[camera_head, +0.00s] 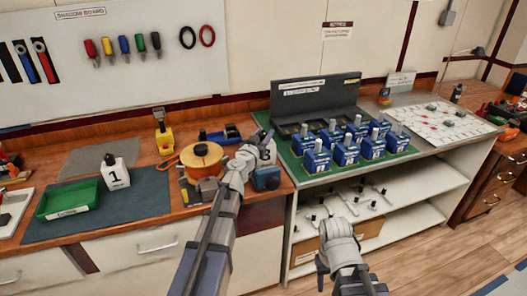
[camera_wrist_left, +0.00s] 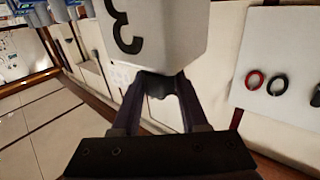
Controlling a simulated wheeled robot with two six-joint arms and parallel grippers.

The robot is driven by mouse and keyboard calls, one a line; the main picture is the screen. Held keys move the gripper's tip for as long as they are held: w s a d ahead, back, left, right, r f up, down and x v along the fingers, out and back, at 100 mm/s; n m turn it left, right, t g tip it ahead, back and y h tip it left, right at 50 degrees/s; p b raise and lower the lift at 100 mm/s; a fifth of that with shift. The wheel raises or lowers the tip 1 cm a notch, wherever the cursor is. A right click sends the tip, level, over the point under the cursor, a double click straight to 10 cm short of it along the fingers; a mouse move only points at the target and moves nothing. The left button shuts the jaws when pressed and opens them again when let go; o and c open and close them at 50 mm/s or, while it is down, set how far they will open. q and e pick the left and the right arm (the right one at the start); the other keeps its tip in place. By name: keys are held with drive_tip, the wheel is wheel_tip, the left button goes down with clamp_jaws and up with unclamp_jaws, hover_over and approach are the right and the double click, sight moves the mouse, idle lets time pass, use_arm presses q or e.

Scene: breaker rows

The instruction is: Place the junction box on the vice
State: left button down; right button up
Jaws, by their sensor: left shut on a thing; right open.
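My left gripper (camera_head: 252,157) is shut on the black knob of a white box marked 3 (camera_wrist_left: 150,32), which I take for the junction box. In the head view this box (camera_head: 266,153) is partly hidden behind my left gripper, near the right end of the wooden bench. A blue body (camera_head: 265,179), which looks like the vice, sits close below it. I cannot tell whether the two touch. My right gripper (camera_head: 338,230) is low in front of the white shelf unit, apart from the bench things. It is open, though its fingers are hard to make out.
A white container marked 1 (camera_head: 115,173) and a green tray (camera_head: 68,200) stand on the left mat. An orange spool (camera_head: 201,155) is beside my left arm. Several blue breakers (camera_head: 345,152) stand on the green mat at right. A dark rack (camera_head: 315,98) rises behind them.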

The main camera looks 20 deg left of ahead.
use_arm(q)
wheel_tip(320, 180, down, 4)
drive_tip(key=b, duration=0.3)
drive_tip(key=shift+r+b, duration=0.2)
drive_tip(key=shift+b, duration=0.1)
drive_tip(key=shift+f, duration=0.15)
drive_tip(key=shift+c, duration=2.2)
unclamp_jaws()
drive_tip(key=shift+r, duration=0.2)
